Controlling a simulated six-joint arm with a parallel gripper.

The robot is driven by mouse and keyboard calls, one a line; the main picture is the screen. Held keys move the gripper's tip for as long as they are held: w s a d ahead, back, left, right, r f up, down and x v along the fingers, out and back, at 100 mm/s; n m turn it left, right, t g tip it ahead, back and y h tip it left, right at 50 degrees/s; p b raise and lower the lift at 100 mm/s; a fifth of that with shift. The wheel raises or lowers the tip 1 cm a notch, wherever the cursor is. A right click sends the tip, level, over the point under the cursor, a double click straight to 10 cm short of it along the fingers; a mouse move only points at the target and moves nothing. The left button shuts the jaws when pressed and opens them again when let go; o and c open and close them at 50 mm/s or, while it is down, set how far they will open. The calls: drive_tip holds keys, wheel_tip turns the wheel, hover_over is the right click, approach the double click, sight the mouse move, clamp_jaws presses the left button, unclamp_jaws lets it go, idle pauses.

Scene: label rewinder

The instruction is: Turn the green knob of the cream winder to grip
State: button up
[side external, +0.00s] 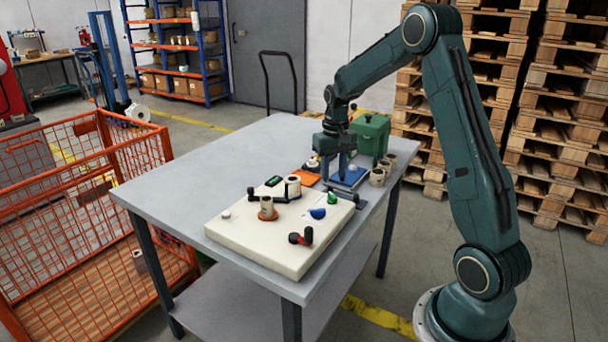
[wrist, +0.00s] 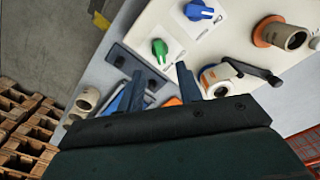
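The cream winder (side external: 255,240) is a flat cream box on the grey table. Its green knob (side external: 332,198) sits near its back right corner. In the wrist view the green knob (wrist: 159,47) stands on a white label plate, ahead of my fingers; the label's words are too small to read. A blue knob (side external: 318,213) is beside it, and also shows in the wrist view (wrist: 199,11). My gripper (side external: 343,172) points down behind the winder, apart from the green knob. In the wrist view my gripper (wrist: 160,68) has its two fingers spread with nothing held between them.
A red-and-black crank (side external: 301,237) stands at the winder's front. A brown core on an orange disc (side external: 267,209) and a white roll (side external: 293,186) stand on the left. Beyond are a blue tray (side external: 348,178), beige cores (side external: 377,177) and a green box (side external: 371,135). The table's left is clear.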

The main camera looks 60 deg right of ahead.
sight(332, 195)
drive_tip(key=shift+f, duration=3.55)
clamp_jaws()
